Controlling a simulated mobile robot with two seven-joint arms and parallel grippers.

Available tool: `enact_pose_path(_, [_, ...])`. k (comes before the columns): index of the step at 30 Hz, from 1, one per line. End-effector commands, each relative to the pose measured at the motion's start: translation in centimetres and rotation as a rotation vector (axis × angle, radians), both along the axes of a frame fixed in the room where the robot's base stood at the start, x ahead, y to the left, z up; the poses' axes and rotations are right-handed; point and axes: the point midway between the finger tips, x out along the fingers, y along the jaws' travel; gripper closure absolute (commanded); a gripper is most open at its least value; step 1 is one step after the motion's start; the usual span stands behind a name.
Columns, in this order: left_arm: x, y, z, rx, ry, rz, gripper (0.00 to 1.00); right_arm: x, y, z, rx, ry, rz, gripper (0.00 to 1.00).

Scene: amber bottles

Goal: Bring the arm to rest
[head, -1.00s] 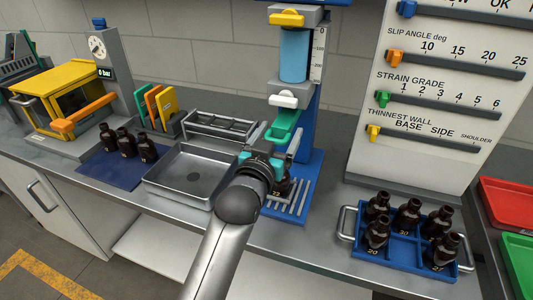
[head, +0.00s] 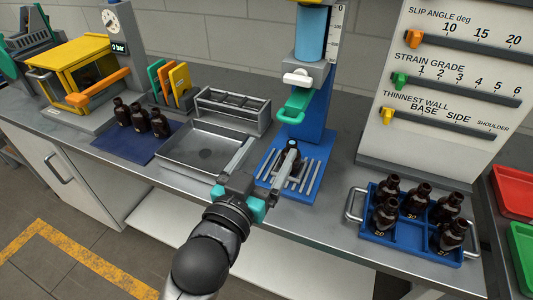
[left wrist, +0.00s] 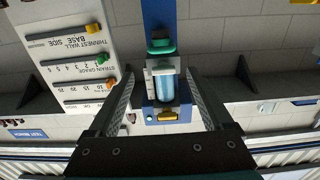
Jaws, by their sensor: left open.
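My left gripper (head: 268,160) is open and empty, in front of the blue press stand (head: 318,135) in the head view. Its fingers point toward the stand. A dark amber bottle (head: 294,158) stands upright on the stand's slatted base, partly hidden behind the right finger. In the left wrist view the open fingers (left wrist: 158,85) frame the press with its light blue cylinder (left wrist: 170,88), and no bottle shows between them. My right gripper is not in view.
A steel tray (head: 176,166) and a rack (head: 233,112) are left of the press. Several bottles stand in a blue crate (head: 408,234) at right; three bottles stand on a dark blue mat (head: 112,148) at left. The bench's front edge and floor are clear.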

Motion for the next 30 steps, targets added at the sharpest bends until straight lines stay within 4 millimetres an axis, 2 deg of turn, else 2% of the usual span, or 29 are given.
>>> enact_pose_path(16, [-0.2,0.1,0.0,0.001,0.001,0.001,0.16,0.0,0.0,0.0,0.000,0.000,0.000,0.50])
enact_pose_path(19, [-0.3,0.5,-0.9,0.012,0.035,0.008,0.16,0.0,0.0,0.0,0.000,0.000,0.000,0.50])
enact_pose_path(23, [-1.2,2.0,-4.3,0.057,0.183,0.034,0.16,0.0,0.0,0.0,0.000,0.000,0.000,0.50])
enact_pose_path(25, [-2.4,3.3,-7.0,0.093,0.307,0.055,0.16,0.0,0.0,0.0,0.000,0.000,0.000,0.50])
enact_pose_path(30, [-7.0,6.9,-13.4,0.186,0.635,0.100,0.16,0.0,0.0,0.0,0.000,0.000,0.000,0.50])
